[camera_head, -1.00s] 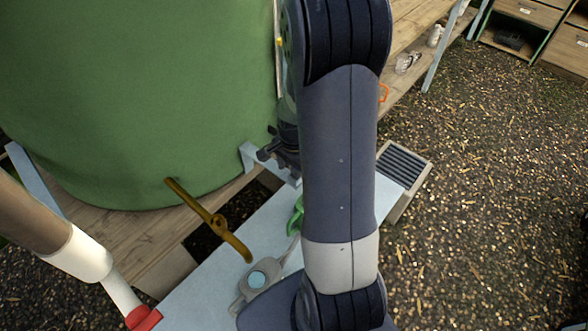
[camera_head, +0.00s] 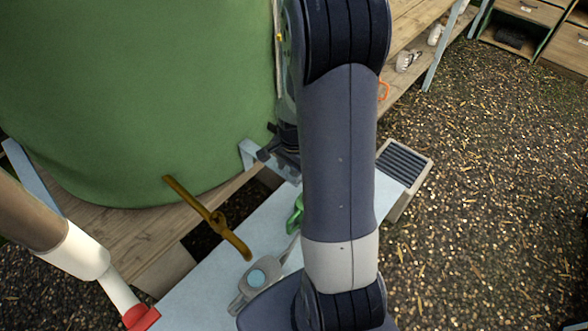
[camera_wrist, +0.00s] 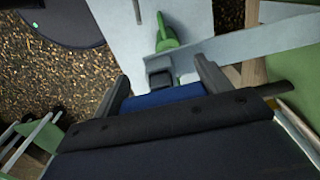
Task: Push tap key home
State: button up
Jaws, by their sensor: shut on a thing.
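My gripper (camera_wrist: 163,88) has a finger at either side of a blue piece (camera_wrist: 165,98) and is shut on it. A small grey block (camera_wrist: 160,72) stands out in front of this piece; together they look like the tap key. In the wrist view the block overlaps a pale bracket strip (camera_wrist: 265,40); I cannot tell whether it touches or is seated in anything. A green fitting (camera_wrist: 167,36) lies just past the block, over a pale blue surface. In the head view my gripper (camera_head: 280,158) is beside the green tank, partly hidden by my arm.
The large green tank (camera_head: 130,90) stands on a wooden bench at the left. A brass lever (camera_head: 215,220) projects near its foot. The green fitting (camera_head: 295,214) and a grey device (camera_head: 257,280) rest on the pale blue bench (camera_head: 205,295). Open gravel (camera_head: 490,200) lies to the right.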

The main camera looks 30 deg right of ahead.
jog(key=o, duration=1.2)
jog(key=shift+c, duration=0.2)
jog(key=shift+r, duration=0.1)
notch_tip(320, 180, up, 11)
jog(key=shift+f+p, duration=0.15)
jog(key=shift+p, duration=0.3)
notch_tip(320, 180, down, 11)
jog(key=shift+r+b, duration=0.1)
jog(key=shift+b, duration=0.35)
jog(key=shift+r, duration=0.2)
